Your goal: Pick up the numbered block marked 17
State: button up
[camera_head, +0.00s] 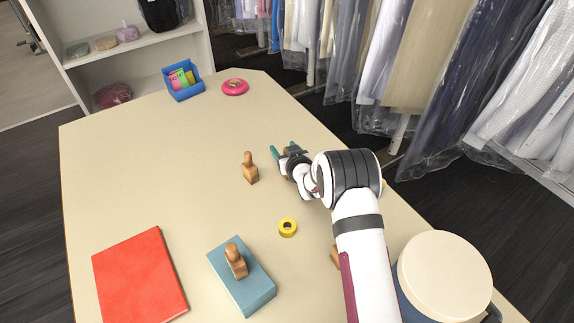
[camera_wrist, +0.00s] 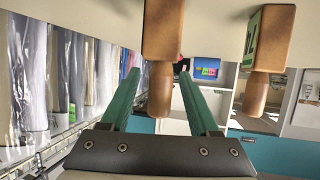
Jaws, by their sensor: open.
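My gripper (camera_head: 284,151) is open, low over the table's right side; its two teal fingers also show in the wrist view (camera_wrist: 158,76). In the wrist view, which is upside down, a wooden handled block (camera_wrist: 163,30) stands upright between or just beyond the fingers; contact is not visible. A second wooden block (camera_wrist: 270,45) stands to its right, with dark marks on a green face that I cannot read surely. That is probably the block (camera_head: 250,168) left of my gripper in the head view. No number 17 is clearly readable.
Another wooden block (camera_head: 236,261) stands on a blue box (camera_head: 250,287). One more (camera_head: 334,257) is partly behind my arm. A yellow tape roll (camera_head: 287,228), red book (camera_head: 140,275), blue bin (camera_head: 183,91) and pink ring (camera_head: 235,87) are on the table (camera_head: 130,170). Bagged garments hang at right.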

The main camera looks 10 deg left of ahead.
grip_shut()
dwell(0.5)
